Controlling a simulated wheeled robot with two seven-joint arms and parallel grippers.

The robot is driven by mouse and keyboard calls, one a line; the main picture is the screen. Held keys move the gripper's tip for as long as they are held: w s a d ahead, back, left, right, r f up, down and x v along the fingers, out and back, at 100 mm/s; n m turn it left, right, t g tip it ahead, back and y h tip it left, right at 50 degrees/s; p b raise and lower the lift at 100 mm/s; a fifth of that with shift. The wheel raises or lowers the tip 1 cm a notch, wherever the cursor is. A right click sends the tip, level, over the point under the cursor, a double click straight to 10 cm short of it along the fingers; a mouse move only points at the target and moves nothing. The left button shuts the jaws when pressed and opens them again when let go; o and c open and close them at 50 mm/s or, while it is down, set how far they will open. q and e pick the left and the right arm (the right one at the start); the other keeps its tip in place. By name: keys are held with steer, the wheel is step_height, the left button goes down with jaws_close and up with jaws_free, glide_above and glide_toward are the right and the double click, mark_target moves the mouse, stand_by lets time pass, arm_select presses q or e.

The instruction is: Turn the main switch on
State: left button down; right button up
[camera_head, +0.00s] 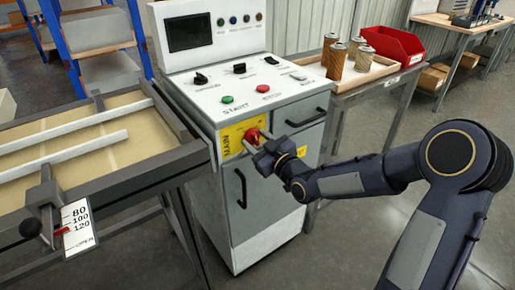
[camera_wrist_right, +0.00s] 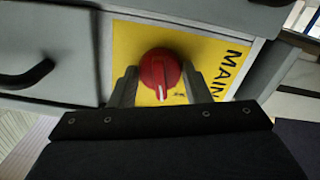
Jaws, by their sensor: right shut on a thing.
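The main switch (camera_head: 252,135) is a red rotary knob on a yellow plate marked MAIN (camera_head: 232,141), on the front of the grey control cabinet. In the right wrist view the red knob (camera_wrist_right: 160,72) carries a white mark that points to the bottom of the picture. My right gripper (camera_head: 260,141) is at the knob, with one finger on each side of it; in the wrist view the fingers (camera_wrist_right: 160,88) are shut on the knob. My left gripper is not in view.
The cabinet top has a dark screen (camera_head: 188,33), a green start button (camera_head: 227,99) and a red stop button (camera_head: 263,88). A frame table (camera_head: 95,180) stands at the left. A side table holds metal cartridges (camera_head: 337,58) and a red bin (camera_head: 393,45).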

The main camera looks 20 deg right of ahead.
steer(key=m+b, duration=0.1)
steer(key=m, duration=0.2)
steer(key=shift+f, duration=0.2)
steer(key=m+b, duration=0.1)
steer(key=m, duration=0.1)
steer(key=shift+m+b, duration=0.3)
steer(key=m, duration=0.3)
steer(key=shift+r+m+b, duration=0.1)
steer(key=shift+m+b, duration=0.2)
steer(key=shift+b, duration=0.05)
steer(key=shift+m, duration=1.4)
steer(key=o, duration=1)
steer(key=shift+p+v, duration=0.4)
steer(key=shift+v, duration=3.5)
